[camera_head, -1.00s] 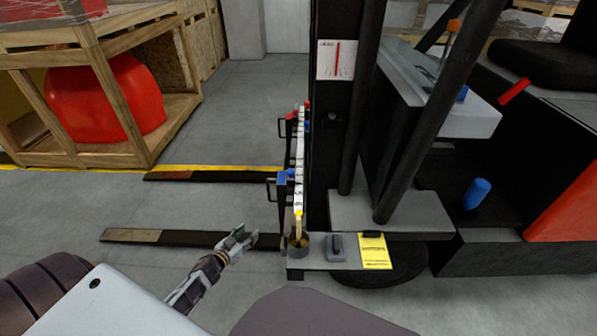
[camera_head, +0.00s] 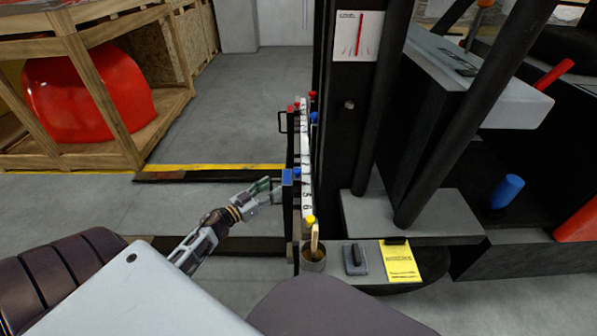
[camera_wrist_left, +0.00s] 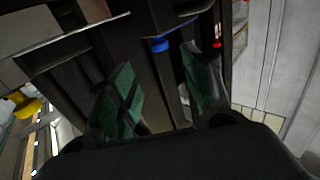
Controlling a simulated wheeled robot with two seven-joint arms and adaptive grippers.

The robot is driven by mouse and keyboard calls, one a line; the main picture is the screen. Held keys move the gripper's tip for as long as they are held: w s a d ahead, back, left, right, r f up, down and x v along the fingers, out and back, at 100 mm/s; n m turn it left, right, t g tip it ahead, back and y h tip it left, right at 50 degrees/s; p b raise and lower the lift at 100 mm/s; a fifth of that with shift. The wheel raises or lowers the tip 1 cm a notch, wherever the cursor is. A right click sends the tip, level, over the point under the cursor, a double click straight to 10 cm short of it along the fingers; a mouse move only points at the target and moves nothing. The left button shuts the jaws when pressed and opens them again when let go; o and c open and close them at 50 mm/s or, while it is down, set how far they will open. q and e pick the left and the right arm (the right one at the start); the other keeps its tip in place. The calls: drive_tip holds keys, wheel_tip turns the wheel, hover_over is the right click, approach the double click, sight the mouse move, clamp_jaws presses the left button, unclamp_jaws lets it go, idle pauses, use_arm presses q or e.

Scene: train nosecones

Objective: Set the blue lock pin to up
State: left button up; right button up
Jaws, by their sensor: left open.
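The near fork's bracket has a flat blue cap (camera_head: 287,176) on the side of the carriage beside the numbered white strip. A small round blue knob (camera_head: 297,171) sits right beside it; I cannot tell for certain which belongs to the lock pin. A blue round piece also shows in the left wrist view (camera_wrist_left: 159,45), beyond the fingers. My left gripper (camera_head: 272,189) is open, with green finger pads, just left of the blue cap, and covers the black handle there. Its fingers also show in the left wrist view (camera_wrist_left: 160,90). I cannot tell whether they touch the handle. My right gripper is out of view.
Another blue knob (camera_head: 314,117) and red knobs (camera_head: 312,96) are farther along the carriage. A yellow-tipped piece (camera_head: 310,219) stands at the near end, by a cup (camera_head: 313,257) and a yellow card (camera_head: 399,262). The black mast is right. Open floor lies left.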

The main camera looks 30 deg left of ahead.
sight(294, 173)
use_arm(q)
drive_tip(key=shift+w, duration=0.15)
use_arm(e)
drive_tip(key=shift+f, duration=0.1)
use_arm(q)
drive_tip(key=shift+b+x, duration=1.6)
drive_tip(key=shift+x, duration=3.5)
drive_tip(key=shift+b+x, duration=0.35)
drive_tip(key=shift+x, duration=0.9)
drive_tip(key=shift+w, duration=0.4)
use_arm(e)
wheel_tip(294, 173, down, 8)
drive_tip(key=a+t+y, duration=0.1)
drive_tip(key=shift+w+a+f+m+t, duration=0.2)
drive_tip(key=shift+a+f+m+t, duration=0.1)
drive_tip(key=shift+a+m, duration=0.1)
use_arm(q)
drive_tip(key=shift+c, duration=0.4)
drive_tip(key=c, duration=1)
clamp_jaws()
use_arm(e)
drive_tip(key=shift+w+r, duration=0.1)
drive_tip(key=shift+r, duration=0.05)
